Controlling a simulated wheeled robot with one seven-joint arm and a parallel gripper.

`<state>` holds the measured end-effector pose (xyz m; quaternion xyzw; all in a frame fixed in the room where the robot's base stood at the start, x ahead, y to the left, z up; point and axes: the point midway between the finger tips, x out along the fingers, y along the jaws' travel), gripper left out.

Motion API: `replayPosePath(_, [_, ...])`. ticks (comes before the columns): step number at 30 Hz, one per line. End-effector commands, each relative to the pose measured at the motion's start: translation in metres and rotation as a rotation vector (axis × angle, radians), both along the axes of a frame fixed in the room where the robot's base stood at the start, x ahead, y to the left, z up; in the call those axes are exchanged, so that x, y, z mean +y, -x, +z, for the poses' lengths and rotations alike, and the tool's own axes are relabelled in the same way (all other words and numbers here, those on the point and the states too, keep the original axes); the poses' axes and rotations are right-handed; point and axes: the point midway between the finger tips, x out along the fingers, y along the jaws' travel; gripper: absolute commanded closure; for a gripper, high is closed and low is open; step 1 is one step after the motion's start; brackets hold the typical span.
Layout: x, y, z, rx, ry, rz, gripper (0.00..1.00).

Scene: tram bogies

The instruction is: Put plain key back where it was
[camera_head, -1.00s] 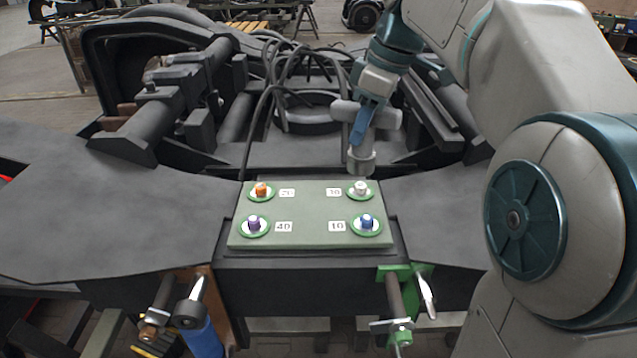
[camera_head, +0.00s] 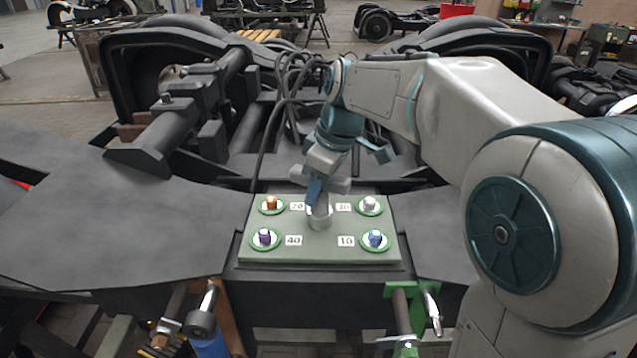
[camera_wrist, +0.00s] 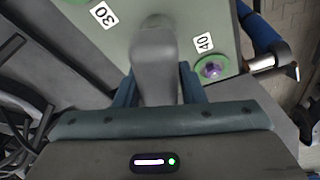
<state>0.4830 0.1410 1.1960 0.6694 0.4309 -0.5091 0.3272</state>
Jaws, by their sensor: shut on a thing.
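The plain key is a grey tool with a crosswise handle (camera_head: 335,185) and a round socket end (camera_head: 320,222). My gripper (camera_head: 316,188) is shut on the key, which is nearly upright. The socket end shows over the middle of the green plate (camera_head: 320,252), between the labels 20 and 30; I cannot tell whether it touches.
The plate has an orange stud (camera_head: 271,203), a white stud (camera_head: 369,203), a purple stud (camera_head: 264,237) and a blue stud (camera_head: 375,238), each in a green ring. Brackets with tools (camera_head: 207,318) hang at the front edge. Cables (camera_head: 290,85) lie behind. Flat dark metal (camera_head: 150,225) to the left is clear.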

Motion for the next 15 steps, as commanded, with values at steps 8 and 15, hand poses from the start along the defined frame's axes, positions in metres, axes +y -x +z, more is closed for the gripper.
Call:
replayPosePath(8, [-0.0001, -0.0003, -0.0031, -0.002, 0.000, -0.001, 1.00])
replayPosePath(15, [-0.0002, -0.0001, -0.0022, -0.001, 0.000, 0.000, 0.42])
